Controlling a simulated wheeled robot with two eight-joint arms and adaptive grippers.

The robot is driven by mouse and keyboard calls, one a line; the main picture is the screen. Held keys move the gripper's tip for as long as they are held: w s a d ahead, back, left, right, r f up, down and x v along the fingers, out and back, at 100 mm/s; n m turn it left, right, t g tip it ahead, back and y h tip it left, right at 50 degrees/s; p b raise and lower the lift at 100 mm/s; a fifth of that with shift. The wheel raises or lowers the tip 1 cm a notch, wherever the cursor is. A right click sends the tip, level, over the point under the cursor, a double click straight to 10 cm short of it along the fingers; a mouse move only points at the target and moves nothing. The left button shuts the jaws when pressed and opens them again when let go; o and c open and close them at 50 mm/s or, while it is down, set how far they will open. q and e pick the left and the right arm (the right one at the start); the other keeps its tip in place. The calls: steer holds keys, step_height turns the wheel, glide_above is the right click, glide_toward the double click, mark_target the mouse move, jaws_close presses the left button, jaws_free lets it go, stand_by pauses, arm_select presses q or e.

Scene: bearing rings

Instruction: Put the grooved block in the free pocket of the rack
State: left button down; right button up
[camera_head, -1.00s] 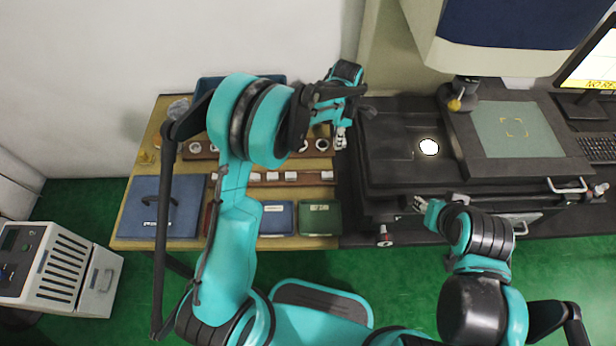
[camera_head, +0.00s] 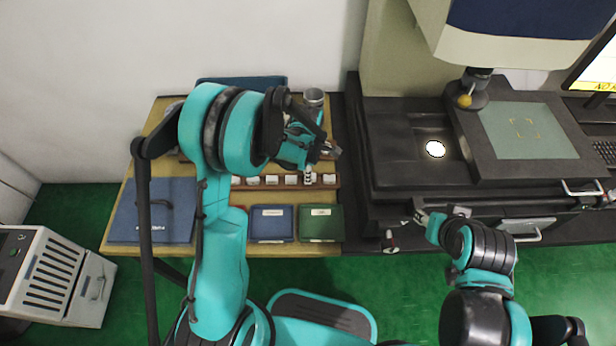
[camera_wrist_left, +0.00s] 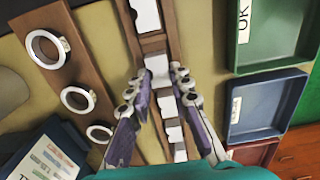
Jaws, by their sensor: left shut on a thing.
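The brown rack (camera_wrist_left: 151,43) holds a row of white blocks in pockets; in the head view the row (camera_head: 271,181) runs across the wooden table. My left gripper (camera_head: 311,170) is low over the right part of this row, pointing down. It is shut on a white block with dark marks (camera_head: 309,179), taken as the grooved block. In the left wrist view the fingers (camera_wrist_left: 157,85) straddle the row, with a white block (camera_wrist_left: 157,68) near their tips. I cannot tell whether the held block is seated in its pocket. My right gripper (camera_head: 420,211) is by the dark machine's front edge; its opening is unclear.
A second brown board (camera_wrist_left: 88,70) holds white rings beside the rack. A blue tray (camera_head: 271,223) and a green tray (camera_head: 320,223) lie in front of the rack, and a blue case (camera_head: 152,211) lies left. The dark measuring machine (camera_head: 385,150) stands right of the table.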

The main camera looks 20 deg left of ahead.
arm_select(q)
steer(key=shift+f, duration=0.45)
steer(key=shift+f, duration=0.2)
steer(key=c, duration=1.4)
jaws_free()
steer(key=shift+o, duration=0.2)
